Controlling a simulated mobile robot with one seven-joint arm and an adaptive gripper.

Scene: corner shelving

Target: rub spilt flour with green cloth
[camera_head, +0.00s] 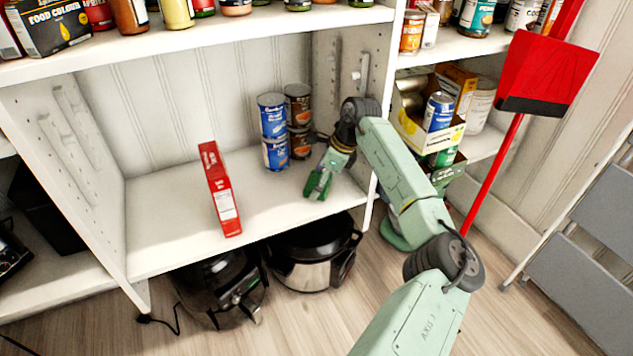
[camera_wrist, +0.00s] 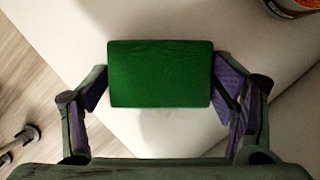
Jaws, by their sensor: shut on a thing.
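My gripper (camera_head: 332,168) is over the right part of the middle shelf board (camera_head: 165,215), pointing down. It is shut on the green cloth (camera_wrist: 160,75), a flat dark green block shape held between both fingers. The cloth also shows at the fingertips in the head view (camera_head: 318,186). It is low over the white board; I cannot tell whether it touches it. A soft shadow lies below it in the wrist view. I cannot make out the spilt flour against the white board in either view.
Stacked blue cans (camera_head: 273,131) and brown cans (camera_head: 299,120) stand just behind and left of my gripper. A red box (camera_head: 219,188) stands farther left. The right shelf upright (camera_head: 385,100) is close to my arm. The board's left part is clear.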

